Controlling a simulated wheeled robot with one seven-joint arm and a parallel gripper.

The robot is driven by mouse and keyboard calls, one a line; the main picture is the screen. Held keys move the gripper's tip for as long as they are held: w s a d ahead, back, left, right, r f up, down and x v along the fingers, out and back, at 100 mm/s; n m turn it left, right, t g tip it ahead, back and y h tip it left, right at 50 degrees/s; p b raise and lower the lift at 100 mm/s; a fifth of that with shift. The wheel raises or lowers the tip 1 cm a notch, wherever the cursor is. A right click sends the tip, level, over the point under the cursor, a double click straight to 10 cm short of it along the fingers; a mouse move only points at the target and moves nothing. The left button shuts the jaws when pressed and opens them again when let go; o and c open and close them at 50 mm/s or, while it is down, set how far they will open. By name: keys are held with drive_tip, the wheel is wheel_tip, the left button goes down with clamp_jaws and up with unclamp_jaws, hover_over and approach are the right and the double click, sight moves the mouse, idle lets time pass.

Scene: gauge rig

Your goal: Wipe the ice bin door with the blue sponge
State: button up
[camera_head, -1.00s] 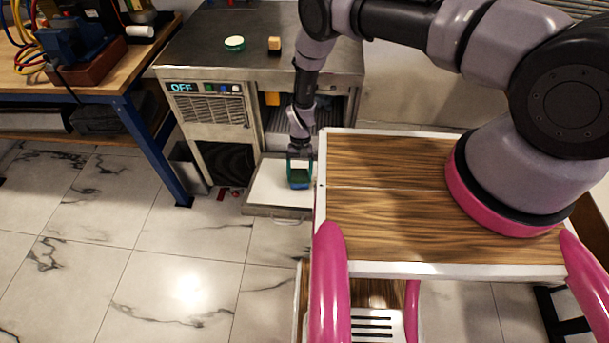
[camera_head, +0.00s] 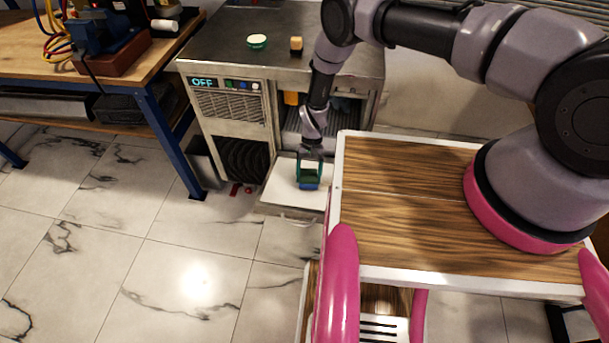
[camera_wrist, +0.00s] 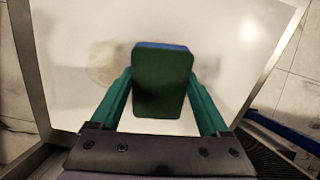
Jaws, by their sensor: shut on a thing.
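The ice bin door (camera_head: 285,191) is folded down flat at the front of the steel machine, its white inner face up. My gripper (camera_head: 309,178) is over it, shut on the blue sponge (camera_head: 309,185). In the wrist view the sponge (camera_wrist: 163,80) sits between the two green fingers, with a dark green face toward the camera and a blue edge at the far side. The door (camera_wrist: 225,40) fills most of that view. A faint brownish stain (camera_wrist: 103,63) shows left of the sponge. I cannot tell whether the sponge touches the door.
The steel machine (camera_head: 225,118) has a panel reading OFF. On its top are a green-and-white round item (camera_head: 257,41) and a small orange-brown block (camera_head: 296,45). A blue-legged workbench (camera_head: 170,140) stands at left. Marble-look floor in front is clear.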

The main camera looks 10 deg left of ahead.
drive_tip(key=shift+s+d+f, duration=0.1)
drive_tip(key=shift+s+d, duration=0.05)
drive_tip(key=shift+d, duration=2.2)
drive_tip(key=shift+s+d+f, duration=0.1)
drive_tip(key=shift+d, duration=2.25)
drive_tip(key=shift+r, duration=0.1)
drive_tip(key=shift+v, duration=2.95)
drive_tip(key=v, duration=0.3)
